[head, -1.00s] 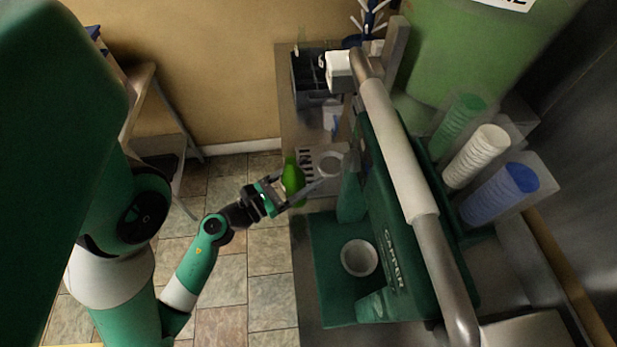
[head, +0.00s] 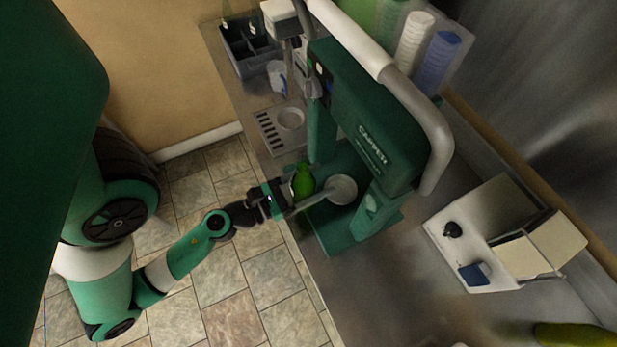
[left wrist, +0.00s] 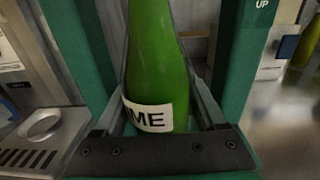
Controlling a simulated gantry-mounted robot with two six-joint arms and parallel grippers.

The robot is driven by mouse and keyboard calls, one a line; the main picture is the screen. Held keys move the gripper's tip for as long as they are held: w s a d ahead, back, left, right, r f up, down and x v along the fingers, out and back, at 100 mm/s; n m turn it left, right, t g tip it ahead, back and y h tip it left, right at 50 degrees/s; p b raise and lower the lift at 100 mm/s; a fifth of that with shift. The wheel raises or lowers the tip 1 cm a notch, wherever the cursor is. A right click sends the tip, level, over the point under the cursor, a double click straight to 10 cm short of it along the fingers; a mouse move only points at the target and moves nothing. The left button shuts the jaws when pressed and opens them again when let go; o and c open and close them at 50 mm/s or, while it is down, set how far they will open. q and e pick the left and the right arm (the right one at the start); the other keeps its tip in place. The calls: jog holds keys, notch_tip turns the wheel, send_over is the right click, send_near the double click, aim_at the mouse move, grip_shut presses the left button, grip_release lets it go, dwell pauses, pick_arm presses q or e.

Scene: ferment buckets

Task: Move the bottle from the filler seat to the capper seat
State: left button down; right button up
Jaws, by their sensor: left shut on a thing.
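The green bottle (head: 303,181) is held by my left gripper (head: 309,188), which is shut on it. In the left wrist view the bottle (left wrist: 155,65) stands upright between the fingers, with a white label ending in "ME". The bottle is at the open front of the green capper (head: 378,125), just left of its round pale seat (head: 342,189) in the head view. The filler seat (head: 290,118) is empty beside a slotted drip grate (head: 269,132). My right gripper is not in view.
Capper posts (left wrist: 238,60) flank the bottle closely in the left wrist view. A dark crate (head: 246,58) and a white jug (head: 277,75) stand beyond the filler. A pale open box (head: 480,232) sits on the counter at right. The lower-middle counter is clear.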

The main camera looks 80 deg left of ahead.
pick_arm(q)
jog(key=p+x, duration=0.4)
jog(key=x, duration=0.7)
jog(key=shift+w+f, duration=0.2)
jog(key=shift+f, duration=0.1)
jog(key=shift+d+f+b, duration=0.15)
jog(key=shift+f+b, duration=0.9)
jog(key=shift+f, duration=0.1)
dwell(1.4)
grip_release()
jog(key=shift+s, duration=0.1)
